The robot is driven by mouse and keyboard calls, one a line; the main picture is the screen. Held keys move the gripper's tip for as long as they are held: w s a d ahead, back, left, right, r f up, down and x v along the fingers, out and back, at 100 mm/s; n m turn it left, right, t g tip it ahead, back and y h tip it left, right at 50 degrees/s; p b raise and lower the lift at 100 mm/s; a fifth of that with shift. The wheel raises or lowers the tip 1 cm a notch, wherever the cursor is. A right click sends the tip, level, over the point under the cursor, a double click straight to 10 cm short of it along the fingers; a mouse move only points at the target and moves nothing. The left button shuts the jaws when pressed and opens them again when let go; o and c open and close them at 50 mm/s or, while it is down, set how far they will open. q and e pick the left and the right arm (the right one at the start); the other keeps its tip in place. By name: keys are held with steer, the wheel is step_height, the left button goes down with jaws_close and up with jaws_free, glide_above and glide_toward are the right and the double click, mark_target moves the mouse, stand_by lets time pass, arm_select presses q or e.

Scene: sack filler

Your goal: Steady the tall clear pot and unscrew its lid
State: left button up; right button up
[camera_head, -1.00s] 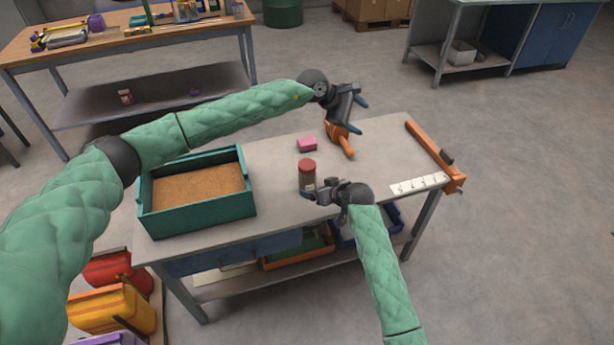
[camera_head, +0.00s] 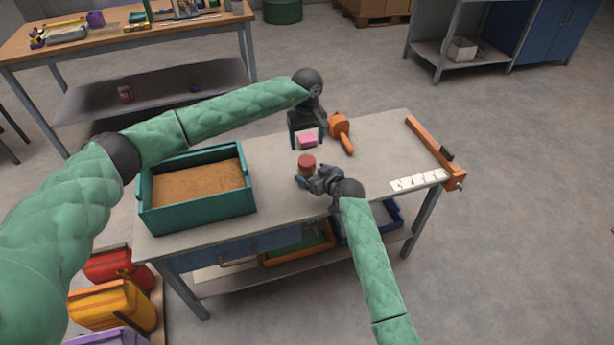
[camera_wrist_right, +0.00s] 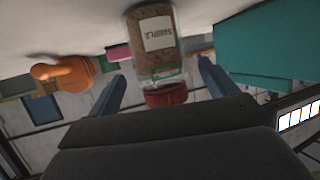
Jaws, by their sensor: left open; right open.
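The clear pot with a red lid (camera_head: 307,162) stands on the workbench, its body mostly hidden by my right gripper in the head view. In the right wrist view the pot (camera_wrist_right: 155,45) appears upside down, with brown contents, a SAMPLE label and the red lid (camera_wrist_right: 166,95) on. My right gripper (camera_head: 308,181) is open at the pot; its two fingers (camera_wrist_right: 160,88) show on either side of it, with gaps. My left gripper (camera_head: 306,142) is open and empty, pointing down behind the pot, around or just above the pink block (camera_head: 307,137); contact cannot be told.
A green tray (camera_head: 205,222) of brown grain stands at the left of the workbench (camera_head: 272,205). An orange tool (camera_head: 340,130) lies behind right of the pot. A white marked strip (camera_head: 418,182) and an orange bar (camera_head: 430,146) lie at the right. The right middle is clear.

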mark_target(307, 160)
steer(key=shift+x, duration=2.2)
steer(key=shift+s, duration=0.1)
steer(key=c, duration=1.3)
arm_select(q)
steer(key=shift+c, duration=1)
arm_select(e)
jaws_close()
arm_select(q)
steer(key=m, duration=0.4)
steer(key=shift+m, duration=0.3)
steer(key=shift+f, duration=4)
steer(key=shift+c, duration=0.4)
